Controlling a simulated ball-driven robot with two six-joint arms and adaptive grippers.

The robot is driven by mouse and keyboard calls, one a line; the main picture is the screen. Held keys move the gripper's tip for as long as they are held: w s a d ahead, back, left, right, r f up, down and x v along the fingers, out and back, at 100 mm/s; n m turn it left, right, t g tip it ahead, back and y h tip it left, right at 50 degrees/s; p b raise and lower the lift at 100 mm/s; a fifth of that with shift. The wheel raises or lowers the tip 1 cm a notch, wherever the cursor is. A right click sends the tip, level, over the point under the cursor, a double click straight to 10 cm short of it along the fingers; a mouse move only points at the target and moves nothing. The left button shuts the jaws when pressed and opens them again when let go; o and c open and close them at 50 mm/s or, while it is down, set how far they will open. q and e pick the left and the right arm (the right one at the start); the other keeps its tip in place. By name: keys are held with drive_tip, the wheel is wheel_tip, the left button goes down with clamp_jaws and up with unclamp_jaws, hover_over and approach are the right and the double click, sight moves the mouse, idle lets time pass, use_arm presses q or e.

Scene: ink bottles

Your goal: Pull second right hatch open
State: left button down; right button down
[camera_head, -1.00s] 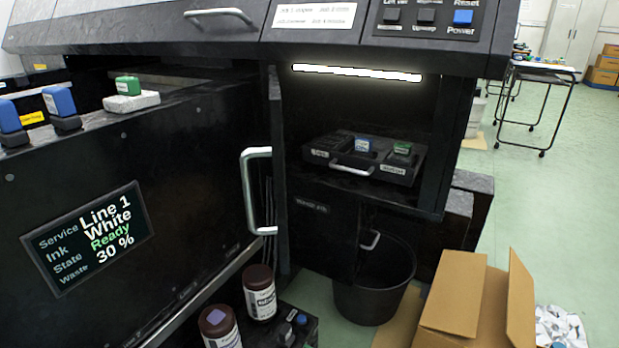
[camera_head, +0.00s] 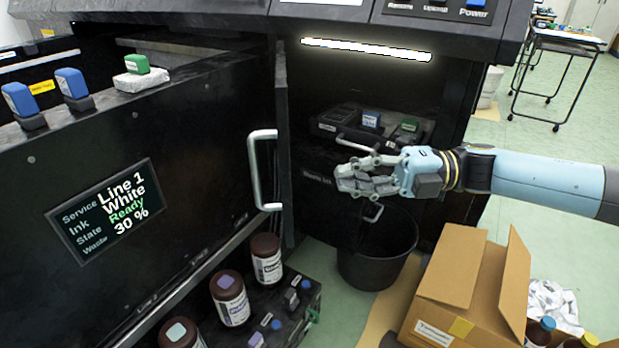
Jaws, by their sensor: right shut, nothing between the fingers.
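My right gripper (camera_head: 345,177) comes in from the right, shut and empty. It is in front of the dark lower hatch panel (camera_head: 325,208) under the tray compartment and covers part of it. The panel looks shut. To its left, a dark door (camera_head: 284,130) shows nearly edge-on, with a large vertical metal handle (camera_head: 264,170). My left gripper is not in view.
A black tray (camera_head: 330,125) with blue and green cartridges sits in the lit compartment above. Below stand a black bin (camera_head: 375,260), an open cardboard box (camera_head: 448,285) and brown bottles (camera_head: 229,298).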

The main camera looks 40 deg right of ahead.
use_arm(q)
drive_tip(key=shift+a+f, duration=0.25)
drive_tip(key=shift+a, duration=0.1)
use_arm(e)
drive_tip(key=x, duration=0.6)
drive_tip(key=shift+a, duration=0.2)
drive_tip(key=shift+w, duration=0.15)
